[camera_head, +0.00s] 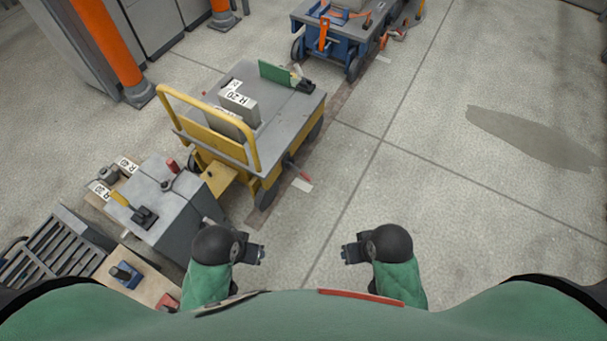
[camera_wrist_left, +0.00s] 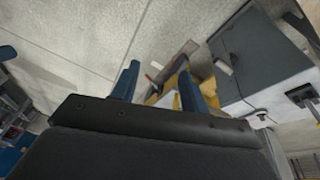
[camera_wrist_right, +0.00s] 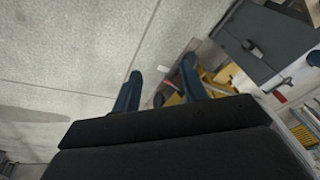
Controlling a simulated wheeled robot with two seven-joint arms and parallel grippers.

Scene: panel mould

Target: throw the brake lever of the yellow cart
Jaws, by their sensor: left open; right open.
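The yellow cart (camera_head: 284,112) has a grey deck and a yellow push handle (camera_head: 205,122). It stands left of centre in the head view, beyond my grippers. A red-tipped lever (camera_head: 302,175) sticks out low from its right side near a wheel, over the floor. A small red tip (camera_wrist_left: 150,78) also shows between the fingers in the left wrist view. My left gripper (camera_head: 260,254) is open and empty, nearer to me than the cart and apart from it. My right gripper (camera_head: 344,253) is open and empty over bare floor, to the right of the left one.
A grey block (camera_head: 232,112) and a green panel (camera_head: 277,73) are on the cart. A grey box-shaped bench (camera_head: 165,205) stands left of my left gripper. A blue cart (camera_head: 340,38) is at the back. An orange post (camera_head: 105,40) stands far left. The floor at right is clear.

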